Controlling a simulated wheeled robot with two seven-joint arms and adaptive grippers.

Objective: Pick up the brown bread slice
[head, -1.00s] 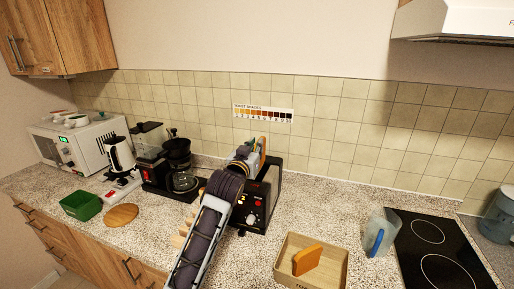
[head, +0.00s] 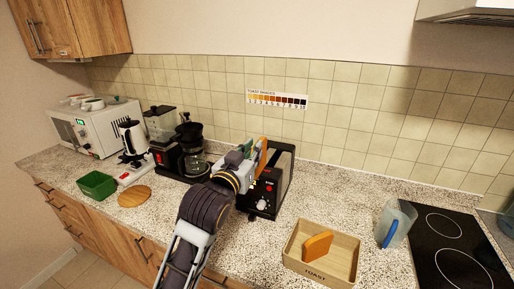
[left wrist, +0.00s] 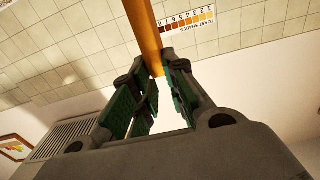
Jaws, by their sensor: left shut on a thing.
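A brown bread slice (head: 262,155) is held upright by my left gripper (head: 248,157), at the left edge of the top of the black toaster (head: 284,176). Whether its lower edge is clear of the toaster is hidden by the gripper and arm. In the left wrist view the slice (left wrist: 145,35) shows edge-on as an orange-brown strip between the green-padded fingers (left wrist: 157,85), which are shut on it. Another orange-brown slice (head: 317,246) leans in the wooden box (head: 345,272) marked TOAST. My right gripper is not in view.
A coffee maker (head: 168,160) stands left of the toaster. A clear jug (head: 398,225) stands by the black hob (head: 450,250).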

